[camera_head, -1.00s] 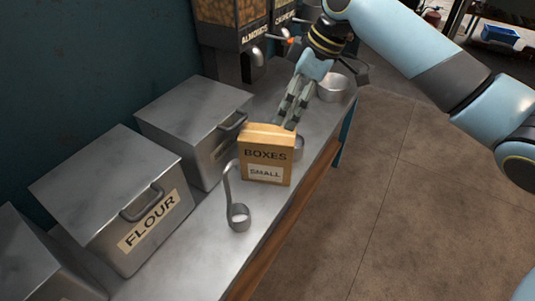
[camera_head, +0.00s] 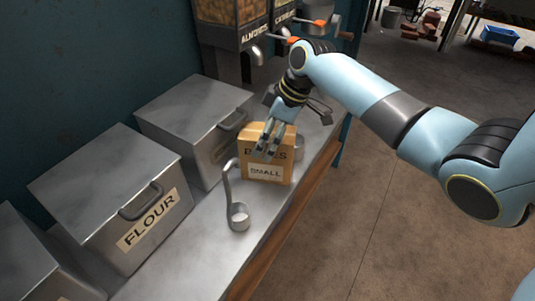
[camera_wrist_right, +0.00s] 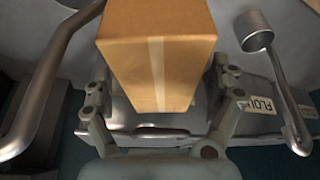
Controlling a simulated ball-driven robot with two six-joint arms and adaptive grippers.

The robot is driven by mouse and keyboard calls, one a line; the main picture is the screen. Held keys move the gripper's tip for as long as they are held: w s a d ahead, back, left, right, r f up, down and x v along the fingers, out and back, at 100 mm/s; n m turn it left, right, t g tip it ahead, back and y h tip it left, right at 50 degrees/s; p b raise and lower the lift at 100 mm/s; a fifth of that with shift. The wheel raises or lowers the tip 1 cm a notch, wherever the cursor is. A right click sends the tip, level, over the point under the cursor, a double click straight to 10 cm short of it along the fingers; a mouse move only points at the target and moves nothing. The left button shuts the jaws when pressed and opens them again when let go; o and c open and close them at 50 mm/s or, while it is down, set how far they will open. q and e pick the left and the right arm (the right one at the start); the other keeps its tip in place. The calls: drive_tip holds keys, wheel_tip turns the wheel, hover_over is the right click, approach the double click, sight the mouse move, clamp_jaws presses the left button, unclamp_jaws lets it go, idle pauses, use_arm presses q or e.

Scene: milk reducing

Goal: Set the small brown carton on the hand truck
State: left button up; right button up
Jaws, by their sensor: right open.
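The small brown carton (camera_head: 280,175), labelled "BOXES SMALL", stands upright on the metal counter. My right gripper (camera_head: 268,148) is over the carton, its fingers in front of the upper part of the label side. In the right wrist view the carton (camera_wrist_right: 160,75) lies between the two spread fingers (camera_wrist_right: 162,95), with space visible on both sides. The gripper is open and does not hold the carton. My left gripper is out of view. I cannot make out a hand truck in these frames.
A metal ladle (camera_head: 238,217) stands just left of the carton; it also shows in the right wrist view (camera_wrist_right: 255,32). Metal bins, one the flour bin (camera_head: 115,185), line the wall side. Dispensers (camera_head: 230,35) stand behind. Open floor (camera_head: 400,220) lies right of the counter (camera_head: 205,245).

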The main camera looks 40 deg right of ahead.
drive_tip(key=shift+f, duration=0.25)
idle(0.6)
drive_tip(key=c, duration=1.6)
drive_tip(key=shift+c, duration=0.8)
drive_tip(key=shift+r, duration=0.2)
